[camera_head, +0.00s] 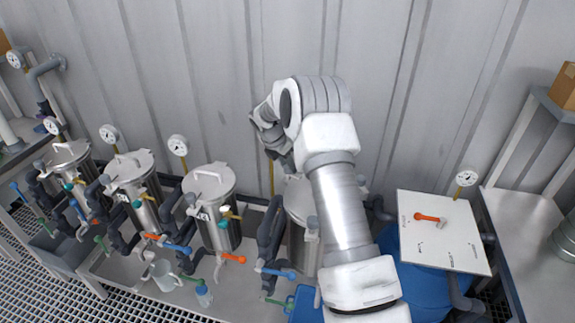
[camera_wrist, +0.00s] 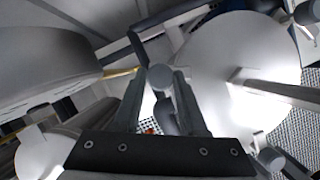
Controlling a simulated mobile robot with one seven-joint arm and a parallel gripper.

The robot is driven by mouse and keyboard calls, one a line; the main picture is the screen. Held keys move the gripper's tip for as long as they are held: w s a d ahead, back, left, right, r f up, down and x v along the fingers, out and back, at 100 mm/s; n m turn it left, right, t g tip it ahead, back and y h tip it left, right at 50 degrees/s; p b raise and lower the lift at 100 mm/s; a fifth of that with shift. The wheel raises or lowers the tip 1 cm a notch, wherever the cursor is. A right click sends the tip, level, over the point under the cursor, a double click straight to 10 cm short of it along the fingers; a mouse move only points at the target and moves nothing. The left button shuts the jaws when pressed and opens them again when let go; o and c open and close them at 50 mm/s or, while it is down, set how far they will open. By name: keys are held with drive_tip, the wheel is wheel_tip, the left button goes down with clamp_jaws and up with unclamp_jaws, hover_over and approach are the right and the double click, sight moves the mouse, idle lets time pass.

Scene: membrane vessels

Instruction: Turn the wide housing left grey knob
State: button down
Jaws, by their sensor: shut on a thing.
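The wide housing seems to be the steel vessel (camera_head: 296,232) behind my arm in the head view, its pale lid partly covered by the arm. In the wrist view a large round white lid (camera_wrist: 215,60) with a bar handle fills the right side. A round grey knob (camera_wrist: 160,76) sits just left of this lid, between the tips of my two dark fingers. My gripper (camera_wrist: 161,92) is shut on it. The head view shows my gripper (camera_head: 275,143) above and behind the vessel; there the knob is hidden.
Several similar steel vessels (camera_head: 212,184) with coloured valve handles and gauges stand in a row at left. A white panel (camera_head: 440,254) with an orange handle lies on a blue drum at right. The corrugated wall (camera_head: 215,70) is close behind. A white jug (camera_head: 164,274) stands in front.

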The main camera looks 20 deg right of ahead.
drive_tip(key=shift+w+m+g, duration=0.1)
drive_tip(key=shift+m+g, duration=0.4)
drive_tip(key=shift+m, duration=0.7)
drive_tip(key=shift+c, duration=2.2)
unclamp_jaws()
drive_tip(key=v, duration=1.7)
drive_tip(key=shift+a+r, duration=0.15)
drive_tip(key=shift+a, duration=0.25)
